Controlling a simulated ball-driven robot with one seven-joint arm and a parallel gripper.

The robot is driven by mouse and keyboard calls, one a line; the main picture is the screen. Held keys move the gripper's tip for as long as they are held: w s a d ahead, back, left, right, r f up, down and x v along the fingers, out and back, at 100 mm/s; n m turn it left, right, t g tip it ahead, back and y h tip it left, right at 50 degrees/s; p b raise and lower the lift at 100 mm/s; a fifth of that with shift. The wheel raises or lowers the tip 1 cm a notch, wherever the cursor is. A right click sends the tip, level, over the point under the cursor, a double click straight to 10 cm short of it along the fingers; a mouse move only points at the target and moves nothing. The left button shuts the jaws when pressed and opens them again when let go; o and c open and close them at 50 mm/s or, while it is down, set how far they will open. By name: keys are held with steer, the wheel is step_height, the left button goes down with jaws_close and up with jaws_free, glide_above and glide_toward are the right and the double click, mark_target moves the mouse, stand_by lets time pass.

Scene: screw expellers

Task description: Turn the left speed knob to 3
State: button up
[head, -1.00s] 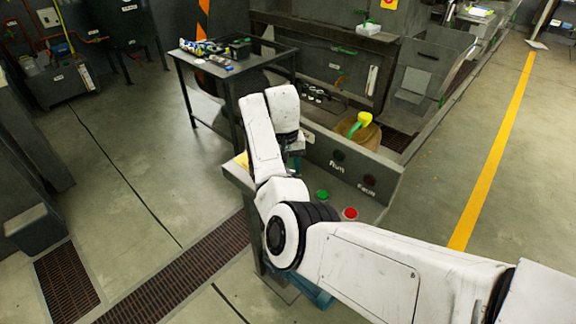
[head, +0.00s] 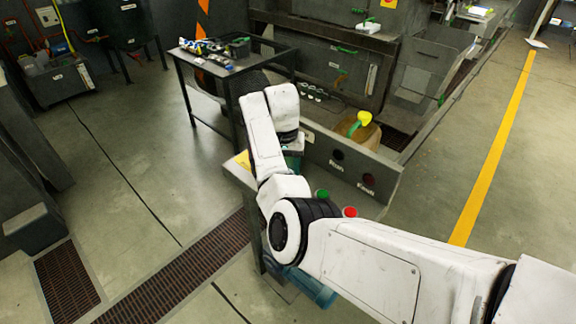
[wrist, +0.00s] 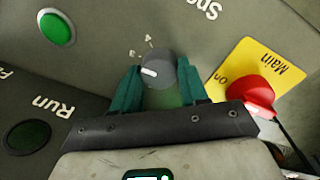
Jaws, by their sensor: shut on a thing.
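In the wrist view a round grey speed knob (wrist: 158,70) with a white pointer mark sits on the grey panel. The mark points to the left and slightly down in that picture. Small white figures stand beside the knob, too small to read surely. The teal fingers of my gripper (wrist: 160,86) lie on both sides of the knob and are shut on it. In the head view my own arm hides the knob, and only a bit of my gripper's teal part (head: 293,160) shows.
A dark "Run" lamp (wrist: 28,136) is at lower left. A table with tools (head: 232,68) stands behind the panel.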

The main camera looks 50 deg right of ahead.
steer(key=o, duration=1.1)
steer(key=shift+c, duration=0.2)
steer(key=shift+r, duration=0.15)
step_height(320, 180, up, 11)
steer(key=b, duration=0.1)
steer(key=shift+w+a+f+b, duration=0.2)
steer(key=shift+w+b, duration=0.1)
steer(key=shift+b, duration=0.05)
